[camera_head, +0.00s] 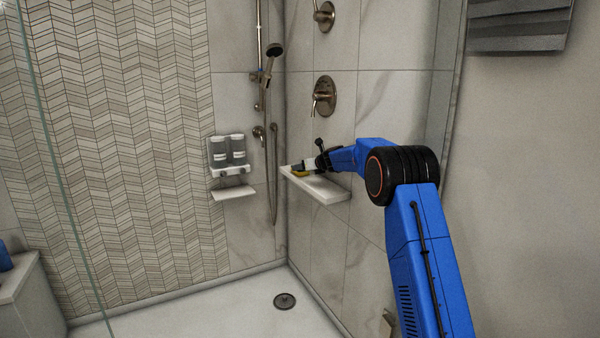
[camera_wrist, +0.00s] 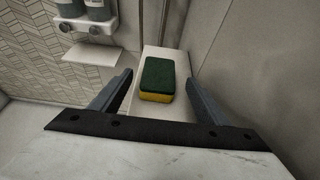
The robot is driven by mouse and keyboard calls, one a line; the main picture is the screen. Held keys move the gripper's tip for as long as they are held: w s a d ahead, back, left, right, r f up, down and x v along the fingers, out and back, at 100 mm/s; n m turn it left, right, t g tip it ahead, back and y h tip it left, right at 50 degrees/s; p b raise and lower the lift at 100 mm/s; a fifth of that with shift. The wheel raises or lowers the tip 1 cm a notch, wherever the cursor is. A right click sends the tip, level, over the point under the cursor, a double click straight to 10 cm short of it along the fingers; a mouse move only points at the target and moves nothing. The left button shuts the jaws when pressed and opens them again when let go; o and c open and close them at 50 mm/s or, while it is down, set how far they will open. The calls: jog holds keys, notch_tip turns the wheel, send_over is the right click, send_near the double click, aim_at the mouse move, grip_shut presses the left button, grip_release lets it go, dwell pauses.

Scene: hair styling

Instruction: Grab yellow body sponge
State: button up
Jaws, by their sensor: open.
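The yellow body sponge (camera_wrist: 157,80) has a dark green top layer over a yellow lower layer. It lies on a white wall shelf (camera_wrist: 150,57) in the shower corner. My gripper (camera_head: 298,168) is at the end of the blue arm, just over the shelf. In the wrist view my gripper (camera_wrist: 158,92) is open, with one finger on each side of the sponge. Gaps show between the fingers and the sponge.
A dispenser (camera_head: 228,155) with two bottles hangs on the tiled wall, above a small white ledge (camera_head: 233,192). A shower hose and hand shower (camera_head: 268,70) hang near the corner. A glass edge (camera_head: 70,200) stands at left. The shower floor around the drain (camera_head: 285,301) is clear.

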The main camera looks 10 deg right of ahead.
jog(key=shift+x, duration=3.25)
jog(key=shift+r, duration=0.2)
jog(key=c, duration=1.1)
